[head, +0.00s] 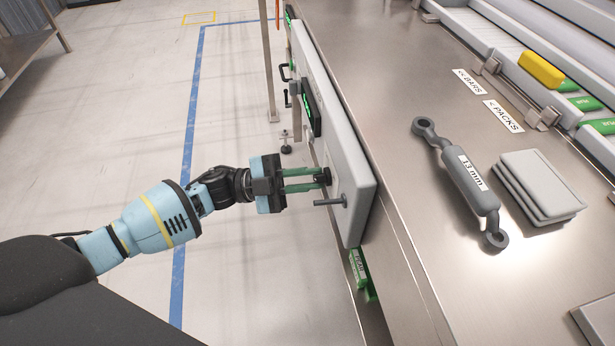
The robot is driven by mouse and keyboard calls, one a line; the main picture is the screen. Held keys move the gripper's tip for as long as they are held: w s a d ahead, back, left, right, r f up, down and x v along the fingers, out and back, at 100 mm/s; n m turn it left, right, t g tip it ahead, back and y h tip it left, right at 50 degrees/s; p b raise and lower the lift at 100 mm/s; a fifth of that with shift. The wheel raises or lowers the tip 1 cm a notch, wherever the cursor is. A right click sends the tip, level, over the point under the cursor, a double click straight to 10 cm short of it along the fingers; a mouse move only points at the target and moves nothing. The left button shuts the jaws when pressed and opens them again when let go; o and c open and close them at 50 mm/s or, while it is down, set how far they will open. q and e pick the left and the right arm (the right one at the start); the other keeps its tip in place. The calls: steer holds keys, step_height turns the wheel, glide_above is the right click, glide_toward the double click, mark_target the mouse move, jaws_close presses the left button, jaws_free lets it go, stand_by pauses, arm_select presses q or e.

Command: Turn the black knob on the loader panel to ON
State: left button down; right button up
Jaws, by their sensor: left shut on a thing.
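The loader panel (352,192) is a light grey box on the side of the steel bench. The black knob (325,176) sticks out from its left-facing side. My left gripper (312,180) comes in from the left with green fingers, shut on the black knob. The fingers cover part of the knob, and I cannot read its ON mark or its setting from here. A grey lever (331,202) sticks out of the panel just below the knob, close to the lower finger. My right gripper is not in view.
On the steel bench top (400,95) lie a grey bar tool marked 13 mm (467,181) and a stack of grey plates (537,186). A yellow block (541,70) sits in the rack at upper right. The floor left of the panel is clear.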

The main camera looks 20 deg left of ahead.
arm_select(q)
steer(key=c, duration=1.4)
jaws_free()
steer(key=shift+c, duration=0.2)
steer(key=shift+o, duration=0.2)
steer(key=shift+a, duration=0.1)
steer(key=v, duration=0.7)
steer(key=shift+a+f, duration=0.15)
steer(key=shift+a, duration=0.1)
steer(key=shift+s, duration=0.15)
